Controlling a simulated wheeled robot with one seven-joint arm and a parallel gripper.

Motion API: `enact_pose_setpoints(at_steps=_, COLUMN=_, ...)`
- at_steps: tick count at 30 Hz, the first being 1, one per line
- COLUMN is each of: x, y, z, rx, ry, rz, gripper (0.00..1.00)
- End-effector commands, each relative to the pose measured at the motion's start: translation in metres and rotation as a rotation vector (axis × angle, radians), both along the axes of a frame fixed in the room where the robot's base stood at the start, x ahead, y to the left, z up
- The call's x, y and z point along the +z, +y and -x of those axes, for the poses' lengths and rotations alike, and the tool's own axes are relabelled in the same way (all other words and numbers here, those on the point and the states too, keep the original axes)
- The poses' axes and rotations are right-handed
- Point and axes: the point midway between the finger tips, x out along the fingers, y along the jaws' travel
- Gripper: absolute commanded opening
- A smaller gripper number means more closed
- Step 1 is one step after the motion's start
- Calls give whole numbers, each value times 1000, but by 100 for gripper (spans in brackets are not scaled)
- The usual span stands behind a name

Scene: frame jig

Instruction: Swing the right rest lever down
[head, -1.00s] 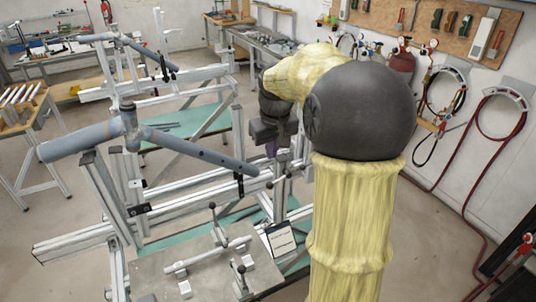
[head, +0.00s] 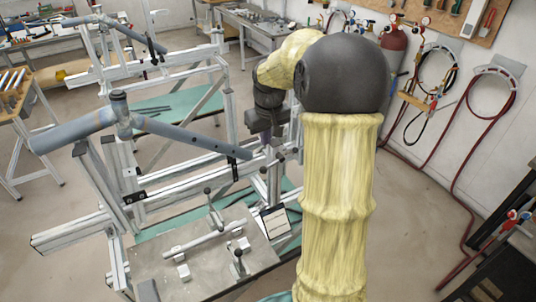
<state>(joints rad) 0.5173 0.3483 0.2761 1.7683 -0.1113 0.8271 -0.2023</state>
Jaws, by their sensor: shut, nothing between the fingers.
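The frame jig holds a blue-grey tube frame, whose long tube (head: 190,138) slopes down to the right towards my gripper. My gripper (head: 266,146) is dark and points down just beyond the tube's right end, by the right end of the jig. It is shut, with nothing seen held. Its fingertips are small and partly lost against the rails behind. I cannot make out which part there is the right rest lever, or whether the gripper touches it. A small black upright piece (head: 235,170) sits on the rail below the tube end.
A grey plate (head: 150,268) in front carries clamps with black-knobbed handles (head: 238,256). A small white card (head: 275,220) stands at its right edge. A second jig (head: 180,75) stands behind. Hoses and a red cylinder (head: 392,58) line the right wall. Open floor lies to the right.

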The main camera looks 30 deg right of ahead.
Motion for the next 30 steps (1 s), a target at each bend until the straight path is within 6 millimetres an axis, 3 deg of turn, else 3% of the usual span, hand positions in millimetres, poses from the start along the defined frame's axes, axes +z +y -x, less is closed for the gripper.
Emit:
enact_pose_setpoints(at_steps=7, x=-42, y=-1, z=-8, rx=2, ry=5, rz=-2, gripper=0)
enact_pose_setpoints(at_steps=15, x=-76, y=-5, z=-2, rx=2, ry=4, rz=-1, gripper=0)
enact_pose_setpoints(at_steps=30, x=-82, y=-7, z=-1, rx=0, ry=-1, rz=4, gripper=0)
